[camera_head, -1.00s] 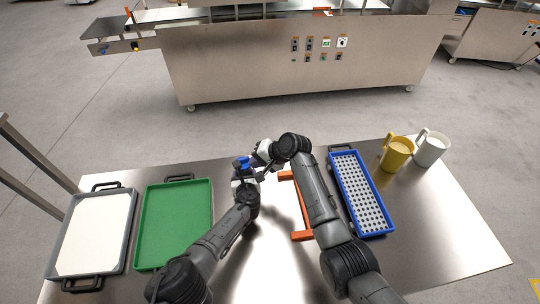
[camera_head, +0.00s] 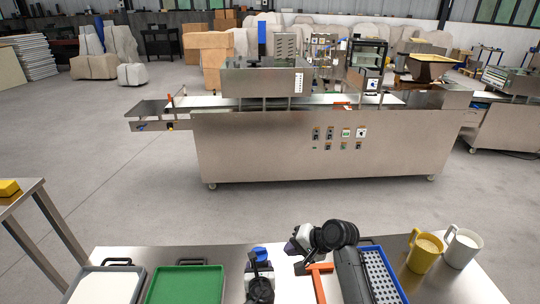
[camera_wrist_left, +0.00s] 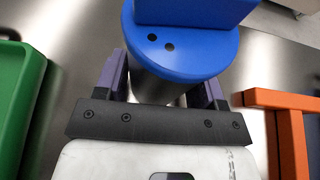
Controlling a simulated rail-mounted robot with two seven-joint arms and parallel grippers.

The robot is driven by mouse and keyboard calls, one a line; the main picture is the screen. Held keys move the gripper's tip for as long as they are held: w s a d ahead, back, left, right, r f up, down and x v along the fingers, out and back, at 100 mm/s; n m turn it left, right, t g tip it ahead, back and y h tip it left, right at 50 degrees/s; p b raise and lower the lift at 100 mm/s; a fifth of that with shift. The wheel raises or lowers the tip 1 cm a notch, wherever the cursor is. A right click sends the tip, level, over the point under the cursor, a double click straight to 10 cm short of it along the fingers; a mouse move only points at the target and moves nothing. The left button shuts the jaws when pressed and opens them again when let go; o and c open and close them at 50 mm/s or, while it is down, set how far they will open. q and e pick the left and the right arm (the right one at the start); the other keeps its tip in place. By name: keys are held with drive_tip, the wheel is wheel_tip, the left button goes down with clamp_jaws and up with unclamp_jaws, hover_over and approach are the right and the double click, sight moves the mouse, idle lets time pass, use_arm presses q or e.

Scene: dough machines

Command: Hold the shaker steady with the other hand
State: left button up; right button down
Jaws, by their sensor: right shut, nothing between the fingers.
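The shaker has a round blue lid (camera_wrist_left: 180,50) with a blue block on top and a metal body below; its blue top also shows in the head view (camera_head: 260,254). My left gripper (camera_wrist_left: 163,88) has its dark fingers on both sides of the metal body, just under the lid, and appears shut on it. In the head view my left gripper (camera_head: 260,269) is low in the picture. My right gripper (camera_head: 292,249) is shut and empty, to the right of the shaker's blue top. Its fingertips are small and hard to make out.
An orange frame (camera_head: 318,268) is on the metal table right of the shaker. A blue perforated tray (camera_head: 380,275), a yellow mug (camera_head: 424,254) and a white mug (camera_head: 461,248) stand further right. A green tray (camera_head: 187,286) and a grey-rimmed tray (camera_head: 137,270) are left. A steel machine (camera_head: 270,150) stands behind.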

use_arm(q)
drive_tip(key=o, duration=0.3)
drive_tip(key=shift+s+a+f, duration=0.15)
drive_tip(key=shift+a, duration=0.05)
drive_tip(key=shift+o, duration=0.9)
drive_tip(key=shift+d+r, duration=0.2)
